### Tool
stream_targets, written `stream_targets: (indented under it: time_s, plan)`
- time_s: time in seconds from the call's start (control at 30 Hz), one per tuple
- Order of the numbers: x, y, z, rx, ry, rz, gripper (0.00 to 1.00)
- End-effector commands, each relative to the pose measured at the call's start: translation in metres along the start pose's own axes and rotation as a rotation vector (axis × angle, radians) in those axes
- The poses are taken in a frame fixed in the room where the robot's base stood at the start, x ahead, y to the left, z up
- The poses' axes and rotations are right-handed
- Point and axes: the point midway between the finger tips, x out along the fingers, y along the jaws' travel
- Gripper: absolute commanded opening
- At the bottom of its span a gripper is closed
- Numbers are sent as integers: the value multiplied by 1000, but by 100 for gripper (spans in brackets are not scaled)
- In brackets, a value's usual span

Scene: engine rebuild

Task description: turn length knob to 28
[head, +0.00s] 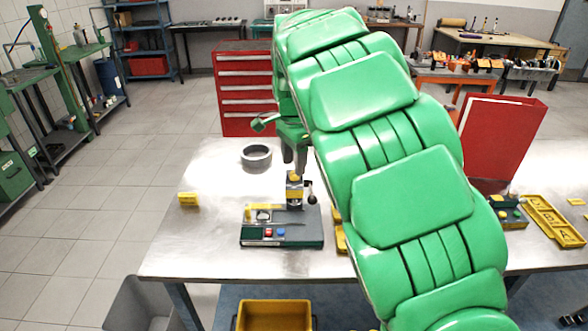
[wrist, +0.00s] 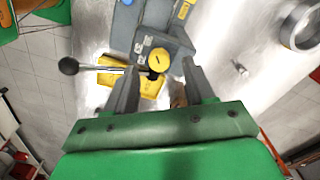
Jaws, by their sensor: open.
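A grey bench device (head: 283,236) stands on the metal table. In the wrist view, a round yellow knob (wrist: 159,61) with a dark mark sits on its grey body. The knob lies between my open fingertips, and bare space shows on both sides of it. In the head view, my gripper (head: 294,158) points down just above the device's upright part, with the yellow top (head: 294,178) under it. In the wrist view, my gripper (wrist: 161,68) is empty. I cannot read the knob's setting or any scale.
A lever with a black ball (wrist: 68,66) sticks out left of the knob, close to my left finger. A grey ring (head: 256,157) lies behind the device. A small yellow block (head: 188,199) lies to its left. The table's left part is mostly clear.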

Motion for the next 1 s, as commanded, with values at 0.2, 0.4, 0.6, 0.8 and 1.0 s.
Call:
stream_targets:
  time_s: [0.2, 0.4, 0.6, 0.8, 1.0]
  plan:
    - [26, 1, 0, 1, -1, 4, 54]
    - [30, 1, 0, 0, 0, 1, 54]
    - [30, 1, 0, 0, 0, 1, 42]
    - [30, 1, 0, 0, 0, 2, 11]
    - [30, 1, 0, -3, 0, 1, 0]
